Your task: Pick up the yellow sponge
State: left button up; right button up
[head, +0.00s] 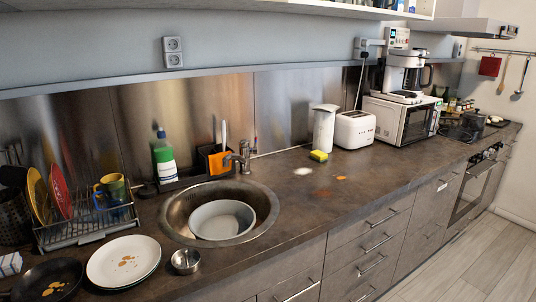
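The yellow sponge (319,155) lies on the dark countertop, just in front of the white paper-towel roll (324,128) and left of the toaster. It is small, with a yellow top and a darker green lower edge. Nothing covers it in the head view. Neither my left nor my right gripper shows in this view.
A round sink (262,205) holding a grey bowl (222,219) is left of the sponge. A toaster (355,130) and a microwave (401,118) with a coffee maker stand right of it. Spots stain the counter in front of the sponge. An upper shelf (330,9) overhangs.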

aim_at(319, 156)
jog(key=i+l+u, duration=0.2)
jog(key=l, duration=0.45)
jog(key=i+l+u, duration=0.2)
jog(key=l, duration=0.45)
jog(key=l+u, duration=0.2)
jog(key=l, duration=0.45)
jog(key=k+l+u, duration=0.1)
jog(key=l, duration=0.3)
jog(key=k+l+u, duration=0.25)
jog(key=k+l, duration=0.2)
jog(key=l, duration=0.3)
jog(key=k+l+u, duration=0.1)
jog(key=k+l, duration=0.1)
jog(key=l, duration=0.15)
